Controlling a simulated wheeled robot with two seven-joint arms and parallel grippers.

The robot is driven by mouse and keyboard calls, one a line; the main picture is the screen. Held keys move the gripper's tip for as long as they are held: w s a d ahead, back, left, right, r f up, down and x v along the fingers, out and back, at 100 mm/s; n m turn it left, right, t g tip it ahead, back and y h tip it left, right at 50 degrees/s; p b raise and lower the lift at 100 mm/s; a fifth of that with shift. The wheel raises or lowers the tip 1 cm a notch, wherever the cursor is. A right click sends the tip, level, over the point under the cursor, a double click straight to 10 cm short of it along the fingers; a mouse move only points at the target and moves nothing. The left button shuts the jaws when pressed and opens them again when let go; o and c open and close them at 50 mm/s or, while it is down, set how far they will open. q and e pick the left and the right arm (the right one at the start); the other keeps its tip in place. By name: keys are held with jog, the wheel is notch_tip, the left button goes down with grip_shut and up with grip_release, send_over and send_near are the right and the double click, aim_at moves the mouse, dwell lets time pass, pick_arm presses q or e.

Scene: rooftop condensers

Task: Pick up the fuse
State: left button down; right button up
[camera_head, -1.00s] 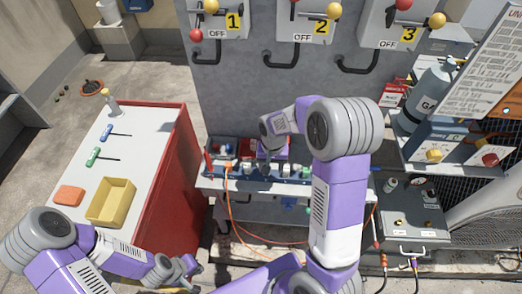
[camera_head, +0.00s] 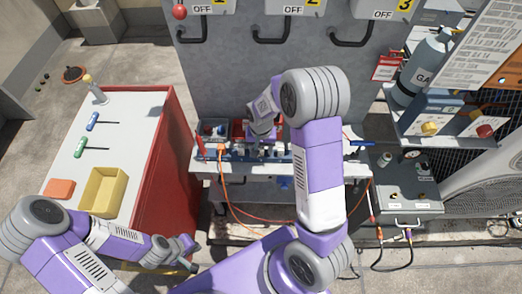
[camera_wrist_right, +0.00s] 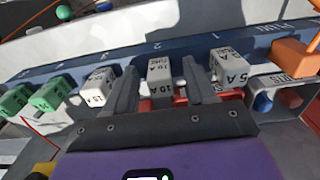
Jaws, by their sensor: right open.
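In the right wrist view, a blue strip (camera_wrist_right: 135,60) numbered along its edge carries a row of block fuses. A white fuse marked 10 A (camera_wrist_right: 160,82) sits between the two fingers of my open right gripper (camera_wrist_right: 163,92); I cannot tell whether they touch it. A white 5 A fuse (camera_wrist_right: 231,68) is to its right, a white 15 A fuse (camera_wrist_right: 98,86) to its left, and green fuses (camera_wrist_right: 50,93) further left. In the head view, my right arm partly hides the strip. My left gripper (camera_head: 188,258) is low at the left, away from the strip; its jaws are too small to judge.
A red cabinet (camera_head: 158,170) with a white top stands at left, carrying a yellow tray (camera_head: 104,208), two screwdrivers and an orange block (camera_head: 60,189). A grey panel (camera_head: 235,75) with black handles rises behind the strip. A gas bottle (camera_head: 428,65) stands at right. Orange cables hang below the bench.

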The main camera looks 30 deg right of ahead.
grip_shut()
jog(key=shift+r, duration=0.1)
notch_tip(320, 180, up, 10)
jog(key=shift+f+p, duration=0.1)
jog(key=shift+p, duration=0.95)
jog(key=c, duration=0.7)
grip_release()
grip_shut()
